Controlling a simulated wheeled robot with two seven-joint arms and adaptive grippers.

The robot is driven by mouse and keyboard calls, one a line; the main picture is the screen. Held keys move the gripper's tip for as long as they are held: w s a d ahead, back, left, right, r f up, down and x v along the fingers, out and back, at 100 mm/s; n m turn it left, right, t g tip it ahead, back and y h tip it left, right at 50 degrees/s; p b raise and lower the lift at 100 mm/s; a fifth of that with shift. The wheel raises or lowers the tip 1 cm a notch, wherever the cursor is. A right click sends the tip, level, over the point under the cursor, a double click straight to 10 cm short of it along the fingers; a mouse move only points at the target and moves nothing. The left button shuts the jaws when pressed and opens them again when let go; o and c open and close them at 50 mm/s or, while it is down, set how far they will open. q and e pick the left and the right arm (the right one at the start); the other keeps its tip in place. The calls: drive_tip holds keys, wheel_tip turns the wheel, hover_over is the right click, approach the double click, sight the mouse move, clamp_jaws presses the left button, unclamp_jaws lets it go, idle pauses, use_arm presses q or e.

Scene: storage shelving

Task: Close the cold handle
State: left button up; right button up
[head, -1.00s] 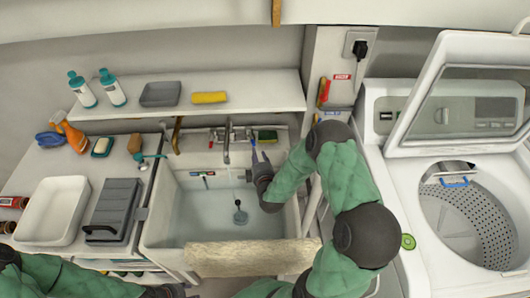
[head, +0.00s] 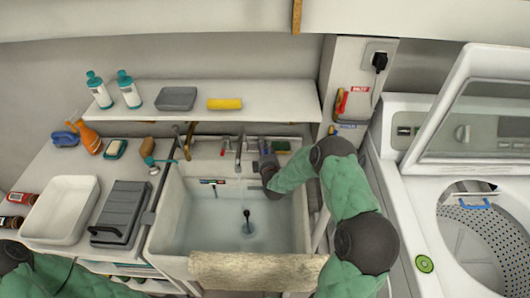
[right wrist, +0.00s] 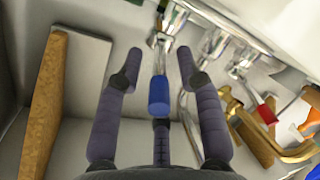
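The chrome faucet (head: 238,155) stands at the back of the white sink (head: 170,215). Its blue-marked cold handle (right wrist: 158,95) shows in the right wrist view between the spread fingers of my right gripper (right wrist: 160,70). The fingers are apart, one on each side of the handle, with no clear contact. In the head view my right gripper (head: 265,160) is just right of the spout and hides the cold handle. The red-marked handle (right wrist: 267,112) is to the right in the wrist view. My left arm shows at the bottom left of the head view, its gripper outside the frame.
A shelf (head: 290,103) hangs above the faucet. A brass-coloured fitting (right wrist: 255,140) is beside the red handle. The open washing machine (head: 410,200) stands right of the sink.

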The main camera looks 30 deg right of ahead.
clamp_jaws()
drive_tip(key=shift+w+a+m+g+h, duration=0.2)
drive_tip(key=shift+a+m+g+h, duration=0.15)
drive_tip(key=shift+m+h, duration=0.3)
drive_tip(key=shift+w+a+m+g+h, duration=0.2)
drive_tip(key=shift+a+m+g+h, duration=0.15)
drive_tip(key=shift+m+h, duration=0.3)
unclamp_jaws()
